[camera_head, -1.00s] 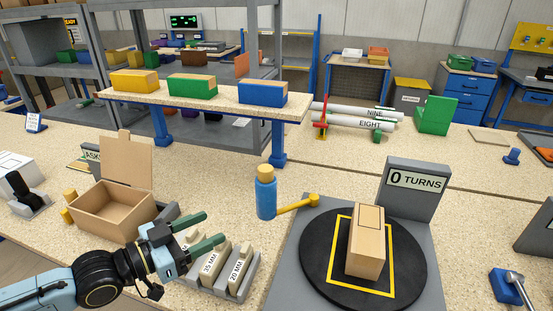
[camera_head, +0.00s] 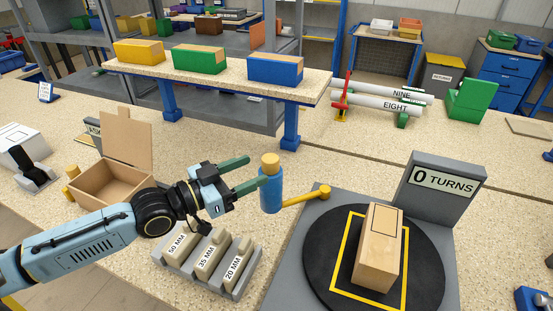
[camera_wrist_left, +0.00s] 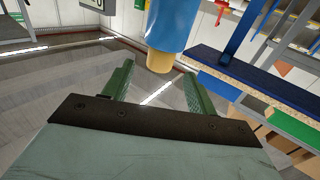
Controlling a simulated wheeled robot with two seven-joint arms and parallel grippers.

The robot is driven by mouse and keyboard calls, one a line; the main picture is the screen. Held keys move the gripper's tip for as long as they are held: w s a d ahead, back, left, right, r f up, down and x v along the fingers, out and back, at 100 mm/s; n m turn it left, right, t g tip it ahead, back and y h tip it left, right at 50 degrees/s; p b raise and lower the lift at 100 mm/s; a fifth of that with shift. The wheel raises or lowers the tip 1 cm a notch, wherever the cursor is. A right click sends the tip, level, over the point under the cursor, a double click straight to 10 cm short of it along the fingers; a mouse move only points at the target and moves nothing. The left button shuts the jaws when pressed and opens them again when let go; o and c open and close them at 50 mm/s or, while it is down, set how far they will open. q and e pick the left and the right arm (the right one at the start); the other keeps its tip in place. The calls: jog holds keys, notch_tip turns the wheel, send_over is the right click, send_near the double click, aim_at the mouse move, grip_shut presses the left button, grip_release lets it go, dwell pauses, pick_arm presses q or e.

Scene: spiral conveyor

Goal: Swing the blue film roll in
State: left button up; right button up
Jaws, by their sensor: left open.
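The blue film roll (camera_head: 270,191) stands upright with a yellow top, at the free end of a yellow swing arm (camera_head: 303,197). The arm reaches left from the corner of the grey turntable base (camera_head: 290,262). A tan box (camera_head: 378,250) stands on the black turntable (camera_head: 425,258). My left gripper (camera_head: 256,169) is open and empty, with its green fingertips just left of the roll at upper height. The roll (camera_wrist_left: 173,22) also shows in the left wrist view, ahead of the fingers (camera_wrist_left: 158,70). Whether a fingertip touches it I cannot tell. My right gripper is out of view.
A sign (camera_head: 446,179) reading "0 TURNS" stands behind the turntable. A grey rack (camera_head: 237,288) with several labelled pieces lies below my left gripper. An open cardboard box (camera_head: 103,187) stands left. A raised shelf (camera_head: 310,92) holds yellow, green and blue blocks.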

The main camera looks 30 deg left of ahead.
aim_at(277, 160)
pick_arm(q)
jog(key=shift+x, duration=3.9)
jog(key=shift+s, duration=0.1)
jog(key=shift+c, duration=0.3)
jog(key=c, duration=1.2)
jog(key=shift+p, duration=0.3)
